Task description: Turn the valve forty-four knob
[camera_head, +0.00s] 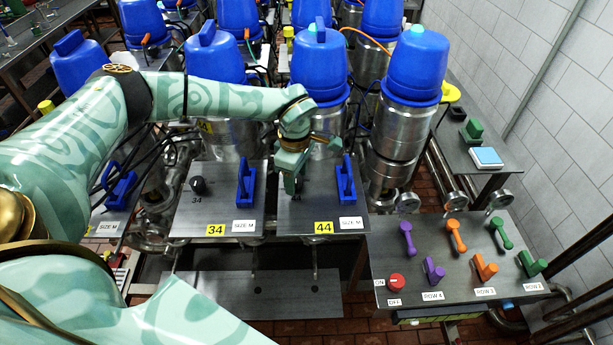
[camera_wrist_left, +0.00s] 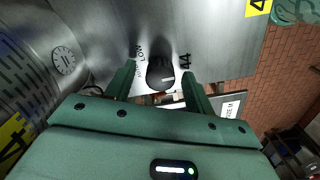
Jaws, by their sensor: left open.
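The valve forty-four knob (camera_wrist_left: 160,73) is a round black knob on a grey metal panel, with "44" and "LOW" printed beside it in the left wrist view. My left gripper (camera_wrist_left: 160,88) is open, with one green finger on each side of the knob and a gap visible on both sides. In the head view my left gripper (camera_head: 291,184) points down over the panel with the yellow 44 label (camera_head: 323,228) and hides the knob. My right gripper is not in view.
A blue handle (camera_head: 346,178) stands on the 44 panel, right of my gripper. The 34 panel with its black knob (camera_head: 198,185) is to the left. A control panel (camera_head: 400,262) with coloured handles and a red button (camera_head: 397,281) is at right. Blue-topped tanks (camera_head: 319,65) stand behind.

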